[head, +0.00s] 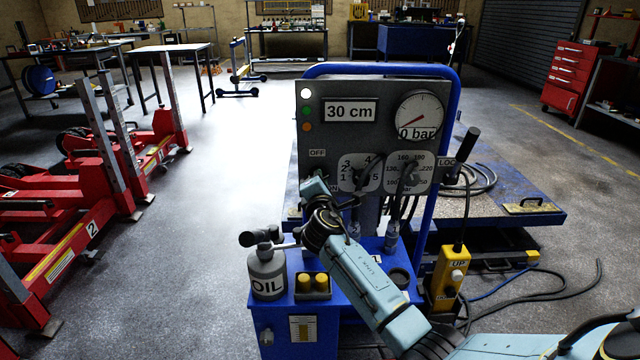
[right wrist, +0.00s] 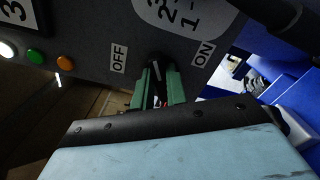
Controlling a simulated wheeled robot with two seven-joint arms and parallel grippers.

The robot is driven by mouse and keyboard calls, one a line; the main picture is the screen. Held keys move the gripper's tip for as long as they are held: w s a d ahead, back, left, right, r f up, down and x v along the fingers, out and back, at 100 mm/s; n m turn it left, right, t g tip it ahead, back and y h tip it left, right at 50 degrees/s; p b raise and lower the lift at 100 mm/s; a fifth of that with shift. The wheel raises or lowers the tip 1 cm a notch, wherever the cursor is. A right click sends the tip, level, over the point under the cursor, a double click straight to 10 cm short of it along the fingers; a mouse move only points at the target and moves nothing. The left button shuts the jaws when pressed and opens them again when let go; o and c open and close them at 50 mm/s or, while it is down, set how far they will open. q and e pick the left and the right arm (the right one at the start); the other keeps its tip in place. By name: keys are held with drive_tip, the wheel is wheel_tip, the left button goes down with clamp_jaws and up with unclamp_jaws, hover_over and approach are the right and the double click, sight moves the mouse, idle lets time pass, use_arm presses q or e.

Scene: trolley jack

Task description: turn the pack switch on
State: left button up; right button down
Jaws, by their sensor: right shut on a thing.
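The pack switch (right wrist: 155,70) is a black knob on the grey control panel (head: 375,85), between an OFF label (right wrist: 119,57) and an ON label (right wrist: 203,54). A light mark shows on the knob; its exact setting is hard to tell. My right gripper (right wrist: 158,85) is shut on the knob, its green fingers on either side. In the head view, my right gripper (head: 316,188) reaches the panel's lower left and hides the knob. The OFF label (head: 317,153) shows just above it. My left gripper is not in view.
The panel has a white lamp (head: 306,93) that looks lit, a "30 cm" display (head: 350,112) and a gauge (head: 418,115) with "0 bar". An oil bottle (head: 267,272) stands on the blue unit below. A yellow pendant (head: 449,278) hangs at right. Red lift parts (head: 75,235) stand left.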

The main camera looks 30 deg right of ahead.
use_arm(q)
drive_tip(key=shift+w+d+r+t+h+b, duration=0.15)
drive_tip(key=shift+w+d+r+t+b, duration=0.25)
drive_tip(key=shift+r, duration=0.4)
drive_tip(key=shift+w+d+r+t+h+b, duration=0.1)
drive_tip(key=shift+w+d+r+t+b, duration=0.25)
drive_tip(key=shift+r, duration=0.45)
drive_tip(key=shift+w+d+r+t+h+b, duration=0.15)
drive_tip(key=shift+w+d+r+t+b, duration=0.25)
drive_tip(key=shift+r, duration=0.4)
use_arm(e)
drive_tip(key=shift+f+m, duration=0.15)
drive_tip(key=shift+m, duration=1.45)
drive_tip(key=shift+f+m, duration=0.1)
drive_tip(key=shift+m, duration=1.5)
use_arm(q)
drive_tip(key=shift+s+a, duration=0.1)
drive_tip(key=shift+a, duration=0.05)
use_arm(e)
drive_tip(key=c, duration=1.4)
unclamp_jaws()
drive_tip(key=shift+s, duration=0.1)
